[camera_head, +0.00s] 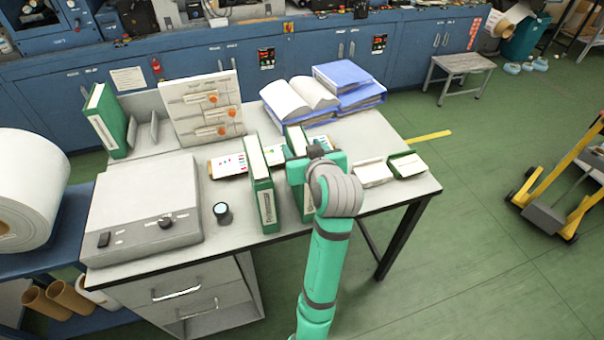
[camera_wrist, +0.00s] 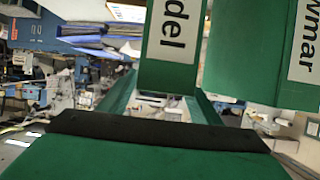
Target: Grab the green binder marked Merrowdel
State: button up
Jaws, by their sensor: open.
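In the wrist view a green binder (camera_wrist: 160,75) stands close ahead, with a white label ending in "del"; the rest of its name is cut off. A second green binder (camera_wrist: 263,58) to its right has a label showing "wmar". A finger of my gripper with a dark pad fills the bottom of that view, apart from the binders. In the head view my gripper (camera_head: 303,163) is open at a green binder (camera_head: 292,134) and partly hides it. Another green binder (camera_head: 260,180) stands upright just to the left. Their labels are too small to read here.
A third green binder (camera_head: 107,118) stands on the raised shelf at left. A grey machine (camera_head: 135,195) and a small dark cylinder (camera_head: 222,213) are left of the binders. Blue binders (camera_head: 345,75) lie behind; small boxes (camera_head: 374,174) sit at right. The front desk edge is close.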

jog(key=shift+w+a+f, duration=0.15)
jog(key=shift+w+f, duration=0.1)
jog(key=shift+w, duration=0.4)
jog(key=shift+c, duration=0.6)
grip_shut()
jog(key=shift+r, duration=0.1)
